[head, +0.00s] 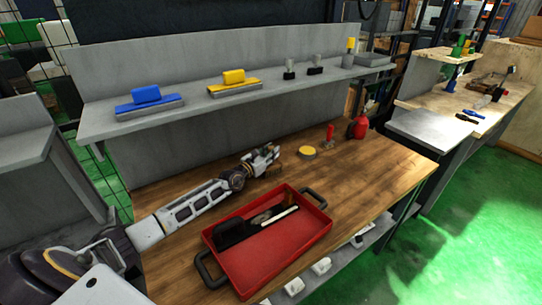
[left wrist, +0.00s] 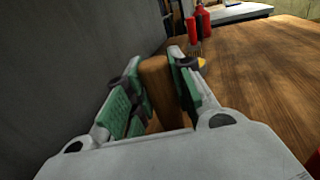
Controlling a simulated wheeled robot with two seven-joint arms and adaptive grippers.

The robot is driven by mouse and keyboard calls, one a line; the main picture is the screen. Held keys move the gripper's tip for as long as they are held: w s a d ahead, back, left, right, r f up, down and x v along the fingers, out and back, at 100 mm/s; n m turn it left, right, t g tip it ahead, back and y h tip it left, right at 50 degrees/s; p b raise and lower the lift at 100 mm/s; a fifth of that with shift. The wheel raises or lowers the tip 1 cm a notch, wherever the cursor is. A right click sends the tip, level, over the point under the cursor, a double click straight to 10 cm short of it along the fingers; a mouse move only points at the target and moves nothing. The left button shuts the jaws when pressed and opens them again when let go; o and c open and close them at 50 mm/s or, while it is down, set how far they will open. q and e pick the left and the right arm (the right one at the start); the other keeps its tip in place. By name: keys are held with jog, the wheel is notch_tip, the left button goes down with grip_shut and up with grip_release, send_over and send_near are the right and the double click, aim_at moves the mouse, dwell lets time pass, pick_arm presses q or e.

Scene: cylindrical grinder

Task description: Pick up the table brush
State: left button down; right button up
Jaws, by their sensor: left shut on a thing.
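My left gripper (head: 268,158) reaches over the back of the wooden table, near the grey wall. It is shut on a brown wooden piece, which I take to be the table brush; a small brown part of the brush (head: 277,151) shows past the fingers. In the left wrist view the brush (left wrist: 157,88) stands between the green-padded fingers of the gripper (left wrist: 158,95). Its lower end is hidden by the gripper, and I cannot tell whether it touches the table. My right gripper is not in view.
A red tray (head: 309,242) holding black tools lies at the table's front. A yellow round item (head: 307,152) and a red bottle (head: 358,127) stand right of the gripper. A grey shelf (head: 195,107) overhangs behind. The wooden table (head: 375,170) is clear at right.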

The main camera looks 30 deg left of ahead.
aim_at(271, 147)
pick_arm(q)
jog(key=shift+r, duration=0.65)
notch_tip(271, 147, up, 4)
jog(key=shift+f+p, duration=0.15)
jog(key=shift+p, duration=1)
notch_tip(271, 147, up, 4)
jog(key=shift+f+p, duration=0.1)
jog(key=shift+p, duration=0.95)
jog(key=shift+r, duration=0.5)
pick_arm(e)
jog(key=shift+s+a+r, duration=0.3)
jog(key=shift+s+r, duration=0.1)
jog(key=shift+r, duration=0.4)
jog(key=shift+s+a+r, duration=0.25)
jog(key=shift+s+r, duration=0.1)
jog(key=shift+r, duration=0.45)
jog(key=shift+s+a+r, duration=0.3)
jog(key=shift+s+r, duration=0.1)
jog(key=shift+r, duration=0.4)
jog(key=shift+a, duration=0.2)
